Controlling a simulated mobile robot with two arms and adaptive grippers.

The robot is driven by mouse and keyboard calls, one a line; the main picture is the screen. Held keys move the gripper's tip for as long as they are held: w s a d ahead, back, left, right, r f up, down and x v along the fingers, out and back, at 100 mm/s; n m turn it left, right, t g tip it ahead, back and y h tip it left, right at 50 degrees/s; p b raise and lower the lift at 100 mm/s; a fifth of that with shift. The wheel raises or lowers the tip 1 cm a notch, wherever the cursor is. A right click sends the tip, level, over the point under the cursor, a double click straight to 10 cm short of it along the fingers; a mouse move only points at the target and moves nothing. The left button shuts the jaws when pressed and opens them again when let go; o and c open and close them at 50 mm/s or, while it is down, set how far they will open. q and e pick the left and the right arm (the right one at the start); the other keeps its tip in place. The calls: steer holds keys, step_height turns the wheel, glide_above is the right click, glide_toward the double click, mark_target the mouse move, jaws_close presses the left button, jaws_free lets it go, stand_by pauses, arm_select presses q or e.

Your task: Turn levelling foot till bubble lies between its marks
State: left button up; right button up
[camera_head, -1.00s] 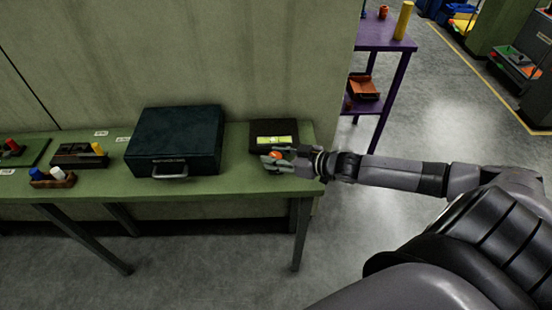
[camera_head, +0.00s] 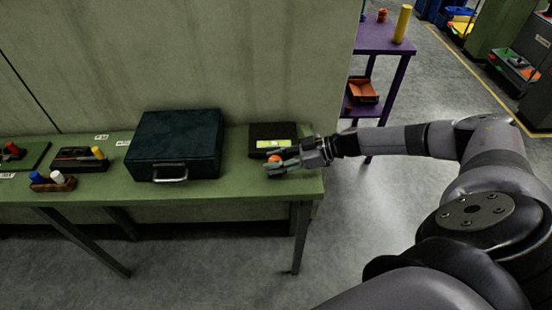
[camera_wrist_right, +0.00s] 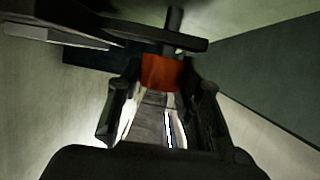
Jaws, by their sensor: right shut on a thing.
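The level device is a dark box (camera_head: 262,132) with a bright yellow-green vial (camera_head: 272,143) on its front, at the right end of the green table. The bubble and its marks are too small to tell apart. The orange-red levelling foot (camera_head: 274,159) shows just in front of it. My right gripper (camera_head: 277,165) comes in from the right and is shut on the foot. In the right wrist view the orange-red foot (camera_wrist_right: 162,72) sits between the fingertips, with a dark rod above it. My left gripper is not in view.
A dark teal case (camera_head: 175,145) with a handle stands left of the device on the green table (camera_head: 225,185). Further left are small blocks with coloured pegs (camera_head: 80,158). A purple shelf (camera_head: 385,40) stands behind, at the right.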

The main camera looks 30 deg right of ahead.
steer(key=shift+w+r+n+g+y, duration=0.1)
steer(key=shift+n+g+y, duration=0.3)
steer(key=shift+n, duration=0.1)
steer(key=o, duration=1.2)
steer(key=shift+d, duration=0.1)
steer(key=v, duration=1.1)
steer(key=shift+s+d+r, duration=0.2)
steer(key=shift+s+d, duration=0.05)
